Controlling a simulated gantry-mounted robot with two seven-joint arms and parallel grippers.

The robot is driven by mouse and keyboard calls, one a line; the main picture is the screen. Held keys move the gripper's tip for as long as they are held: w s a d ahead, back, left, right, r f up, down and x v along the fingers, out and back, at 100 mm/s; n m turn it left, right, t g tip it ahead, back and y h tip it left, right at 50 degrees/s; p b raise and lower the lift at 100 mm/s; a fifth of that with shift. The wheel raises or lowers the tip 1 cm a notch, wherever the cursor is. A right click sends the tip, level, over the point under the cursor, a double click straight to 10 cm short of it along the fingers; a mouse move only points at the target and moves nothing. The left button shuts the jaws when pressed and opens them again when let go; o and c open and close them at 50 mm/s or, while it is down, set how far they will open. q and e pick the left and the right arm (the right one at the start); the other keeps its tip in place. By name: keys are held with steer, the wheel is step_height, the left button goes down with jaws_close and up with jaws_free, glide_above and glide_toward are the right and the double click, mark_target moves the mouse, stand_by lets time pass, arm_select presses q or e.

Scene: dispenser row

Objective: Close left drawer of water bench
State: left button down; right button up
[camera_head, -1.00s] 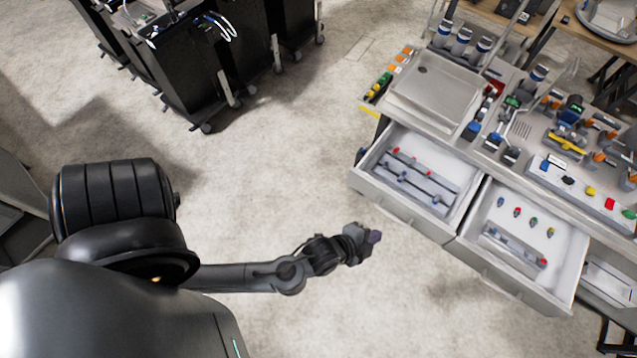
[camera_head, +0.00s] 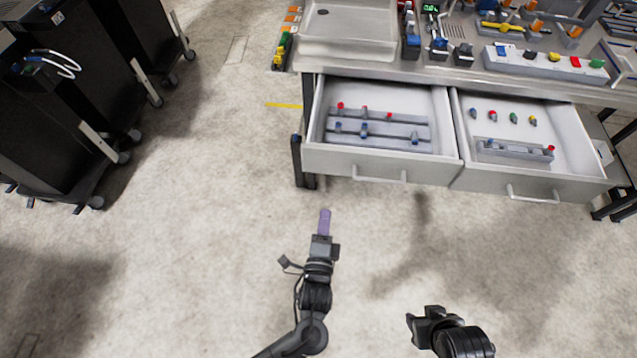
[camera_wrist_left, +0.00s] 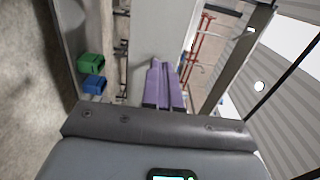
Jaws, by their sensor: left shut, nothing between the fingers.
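The water bench (camera_head: 440,76) spans the top right of the head view. Its left drawer (camera_head: 442,103) is pulled open, with metal rails and red and blue fittings inside. The drawer's front carries a bar handle (camera_head: 380,176). My left gripper (camera_head: 324,214) is shut and empty, with its purple fingers together. In the head picture it shows below the left end of the drawer front, apart from it. The shut fingers also show in the left wrist view (camera_wrist_left: 165,84). My right gripper (camera_head: 415,326) shows dark at the bottom; its fingers are unclear.
The right drawer (camera_head: 570,120) beside it is also open, holding small coloured fittings. Black wheeled carts (camera_head: 60,120) stand at the left. Open floor lies in front of the bench. Green (camera_wrist_left: 90,63) and blue boxes (camera_wrist_left: 94,84) show in the left wrist view.

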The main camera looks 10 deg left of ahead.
arm_select(q)
steer(key=w, duration=0.1)
steer(key=b, duration=0.5)
glide_toward(331, 163)
steer(key=w, duration=0.5)
steer(key=shift+w+d+f, duration=0.1)
steer(key=shift+d+f, duration=0.05)
steer(key=shift+f, duration=0.05)
steer(key=shift+w, duration=0.75)
steer(key=shift+r, duration=0.1)
arm_select(e)
step_height(331, 163, down, 6)
steer(key=shift+f, duration=0.15)
arm_select(q)
steer(key=shift+w, duration=0.15)
arm_select(e)
steer(key=shift+d, duration=0.1)
